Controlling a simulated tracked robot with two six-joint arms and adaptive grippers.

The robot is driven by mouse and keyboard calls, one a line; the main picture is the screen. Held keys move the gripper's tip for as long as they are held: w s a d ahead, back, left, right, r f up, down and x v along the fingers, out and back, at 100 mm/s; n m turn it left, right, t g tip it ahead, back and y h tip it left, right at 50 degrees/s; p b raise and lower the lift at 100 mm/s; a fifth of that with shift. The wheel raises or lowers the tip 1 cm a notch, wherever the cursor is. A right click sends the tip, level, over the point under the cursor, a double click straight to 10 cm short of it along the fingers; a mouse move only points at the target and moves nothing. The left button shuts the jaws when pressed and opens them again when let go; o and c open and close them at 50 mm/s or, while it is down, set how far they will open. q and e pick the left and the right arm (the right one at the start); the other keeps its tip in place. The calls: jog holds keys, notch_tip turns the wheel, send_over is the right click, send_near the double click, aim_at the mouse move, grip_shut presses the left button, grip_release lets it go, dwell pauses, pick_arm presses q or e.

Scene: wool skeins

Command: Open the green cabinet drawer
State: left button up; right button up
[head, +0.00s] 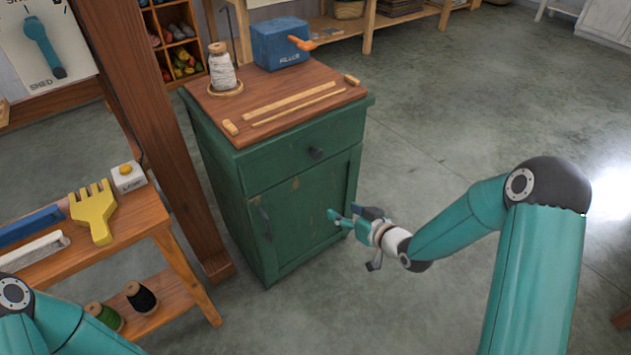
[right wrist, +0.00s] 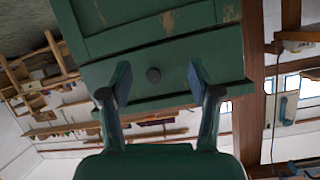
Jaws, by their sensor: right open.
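The green cabinet (head: 272,200) stands in the middle of the head view with a wooden top. My right gripper (head: 347,214) is open in front of the door, lower than the knob. My left gripper is out of view; only part of my left arm shows.
A thread spool (head: 222,70), a blue box (head: 281,44) and wooden strips (head: 288,103) are on the cabinet top. A wooden post (head: 155,130) and a bench (head: 130,222) with a yellow comb (head: 94,210) stand at left. The floor right of the cabinet is clear.

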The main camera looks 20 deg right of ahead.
aim_at(319, 155)
jog(key=w+d+r+n+t+y+b, duration=0.2)
jog(key=w+d+r+n+t+b, duration=0.15)
jog(key=b, duration=0.25)
pick_arm(q)
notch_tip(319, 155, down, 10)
jog(key=b, duration=0.1)
pick_arm(e)
jog(key=shift+m+t, duration=0.25)
jog(key=x, duration=1.6)
jog(key=shift+w+d+r, duration=0.2)
